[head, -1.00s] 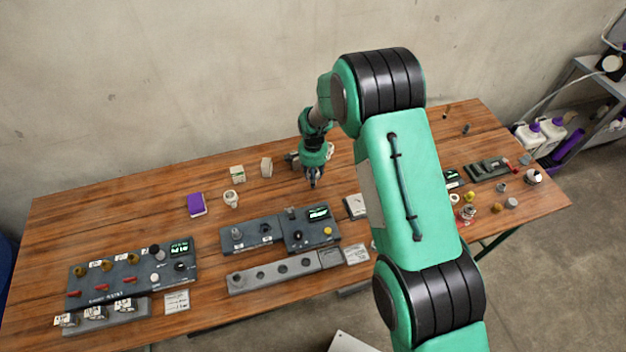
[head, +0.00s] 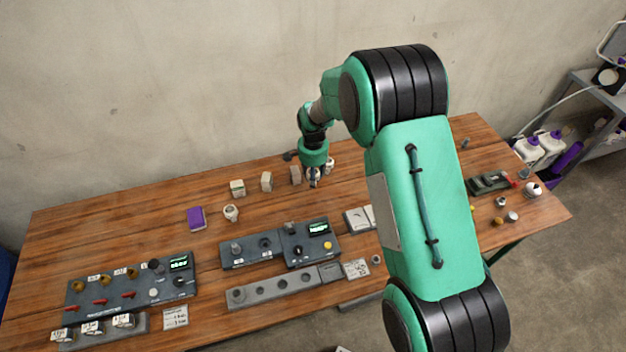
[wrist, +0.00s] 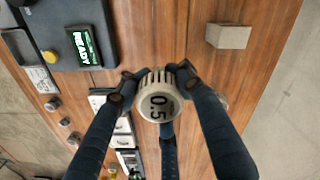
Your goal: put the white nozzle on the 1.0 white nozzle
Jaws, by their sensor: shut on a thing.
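My gripper (wrist: 157,92) is shut on a round off-white nozzle marked 0.5 (wrist: 156,106), with fingers around its ribbed side. Its marked face is turned to the wrist camera. In the head view my gripper (head: 314,183) is over the back middle of the table. Another white round thing (head: 329,165) stands just right of and behind it, partly hidden; no mark on it can be read. A further white round piece (head: 231,213) stands left of the gripper, its mark also unreadable. I cannot tell which is the 1.0 nozzle.
A purple box (head: 196,218) is farther left. Grey control panels (head: 265,247) and a slotted rail (head: 284,279) lie toward the front. My arm covers much of the table's right side.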

